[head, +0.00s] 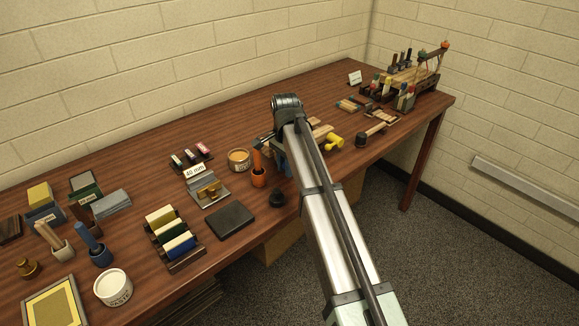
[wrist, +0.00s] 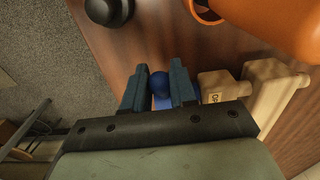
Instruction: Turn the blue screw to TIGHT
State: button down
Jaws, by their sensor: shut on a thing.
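The blue screw (wrist: 159,84) shows in the wrist view as a round blue head between the two dark fingers of my gripper (wrist: 159,70). The fingers are closed on its sides. A pale wooden piece (wrist: 218,84) with a small, partly hidden label lies just right of the right finger. I cannot read the screw's turn position, and no TIGHT mark shows. In the head view my arm covers most of the gripper and the screw.
The table's front edge is near.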

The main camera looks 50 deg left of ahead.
jog(key=shift+w+r, duration=0.35)
jog(key=shift+r, duration=0.1)
jog(key=shift+w+r, duration=0.3)
jog(key=shift+w, duration=0.1)
jog(key=shift+w+r, duration=0.2)
jog(key=c, duration=1.2)
grip_release()
jog(key=shift+c, duration=0.2)
jog(key=shift+o, duration=0.2)
